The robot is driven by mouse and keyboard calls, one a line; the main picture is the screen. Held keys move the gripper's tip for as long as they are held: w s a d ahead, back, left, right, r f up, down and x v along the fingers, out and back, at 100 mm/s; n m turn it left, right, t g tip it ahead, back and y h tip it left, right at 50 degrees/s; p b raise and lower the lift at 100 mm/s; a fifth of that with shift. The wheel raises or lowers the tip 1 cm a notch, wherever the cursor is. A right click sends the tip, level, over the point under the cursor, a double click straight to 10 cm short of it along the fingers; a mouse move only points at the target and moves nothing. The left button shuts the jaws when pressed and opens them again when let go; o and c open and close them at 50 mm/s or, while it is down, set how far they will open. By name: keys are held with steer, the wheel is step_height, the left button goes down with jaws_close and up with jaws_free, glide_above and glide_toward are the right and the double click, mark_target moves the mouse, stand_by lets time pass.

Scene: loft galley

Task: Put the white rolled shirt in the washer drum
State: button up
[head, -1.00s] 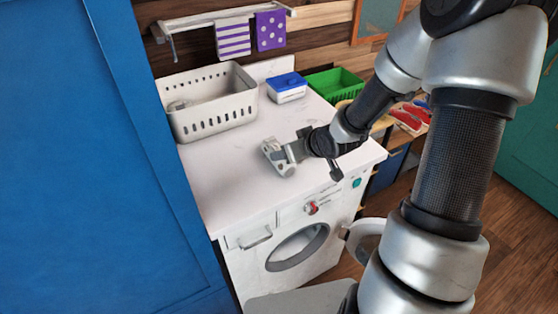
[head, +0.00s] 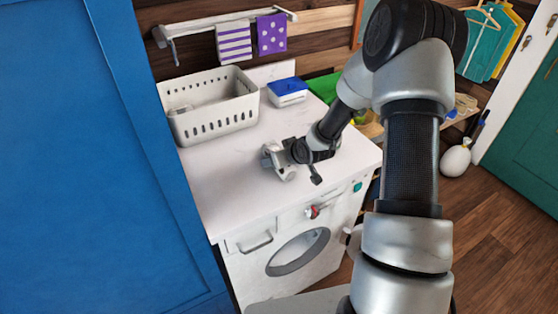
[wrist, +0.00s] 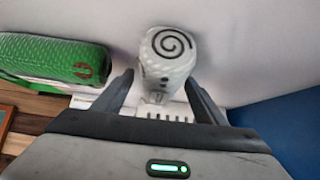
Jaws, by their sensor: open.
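A white roll with a dark spiral on its end and dark spots on its side (wrist: 168,58) shows in the wrist view, just beyond and between my open fingers. They do not visibly grip it. In the head view I cannot tell it apart from my gripper (head: 271,160), which is low over the white worktop. My gripper also shows in the wrist view (wrist: 162,90). The washer (head: 340,228) stands under the worktop, its round front opening ringed in grey (head: 272,268). My arm covers the area right of the opening. I cannot see into the drum clearly.
A white slotted basket (head: 215,126) holds something pale at the back left. A blue-lidded white box (head: 287,92) and a green crate (head: 322,86) stand behind. A tall blue panel (head: 80,160) borders the left. The front left worktop (head: 215,190) is clear.

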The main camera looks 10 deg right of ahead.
steer(key=c, duration=1.2)
steer(key=shift+c, duration=0.5)
steer(key=shift+r, duration=0.15)
